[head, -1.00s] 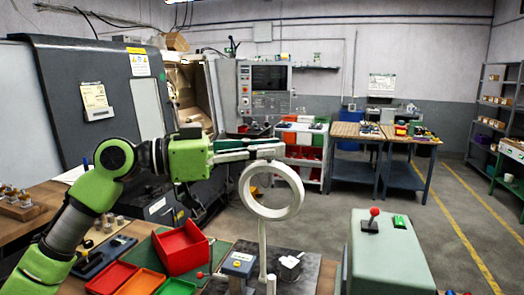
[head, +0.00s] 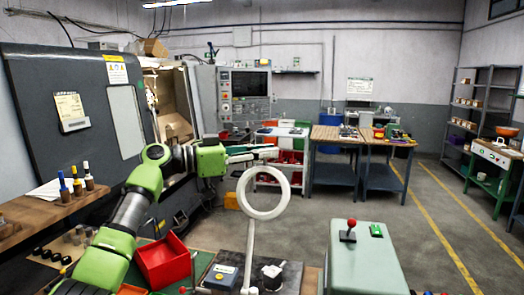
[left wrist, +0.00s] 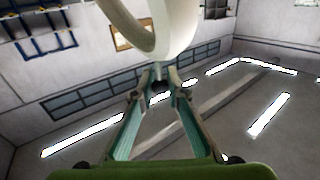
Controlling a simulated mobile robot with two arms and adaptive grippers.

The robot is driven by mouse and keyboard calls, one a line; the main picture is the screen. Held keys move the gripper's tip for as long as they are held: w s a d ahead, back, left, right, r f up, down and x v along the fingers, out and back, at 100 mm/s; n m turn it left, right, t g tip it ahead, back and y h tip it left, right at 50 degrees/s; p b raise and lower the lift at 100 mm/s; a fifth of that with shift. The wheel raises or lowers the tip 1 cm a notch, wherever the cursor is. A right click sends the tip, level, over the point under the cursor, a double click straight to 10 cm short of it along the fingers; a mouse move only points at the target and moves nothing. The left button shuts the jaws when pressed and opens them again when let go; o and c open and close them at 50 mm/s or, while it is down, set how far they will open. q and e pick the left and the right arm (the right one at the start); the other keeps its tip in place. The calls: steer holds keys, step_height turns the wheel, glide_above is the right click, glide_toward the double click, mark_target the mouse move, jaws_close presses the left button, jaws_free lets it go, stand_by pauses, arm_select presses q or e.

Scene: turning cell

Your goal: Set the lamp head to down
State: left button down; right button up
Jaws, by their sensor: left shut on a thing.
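The lamp has a white ring-shaped head (head: 264,214) on a thin pale pole (head: 249,250). The ring stands upright in the head view, its open face toward me. My left gripper (head: 268,153) reaches in from the left and is shut at the top of the ring, on a small part of the lamp head. In the left wrist view the fingertips (left wrist: 160,83) meet at the white ring (left wrist: 178,35), which fills the upper middle. The exact gripped part is hard to make out. My right gripper is not in view.
A red bin (head: 163,262) and a small blue-grey device (head: 221,277) are near the lamp's foot. A pale green box with a red-knobbed lever (head: 368,265) stands at right. A lathe (head: 75,120) is behind at left. Floor beyond is clear.

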arm_select(q)
steer(key=shift+w+d+f, duration=0.15)
steer(key=shift+w+f, duration=0.1)
steer(key=shift+w, duration=0.55)
steer(key=c, duration=2)
jaws_free()
steer(key=shift+w, duration=0.1)
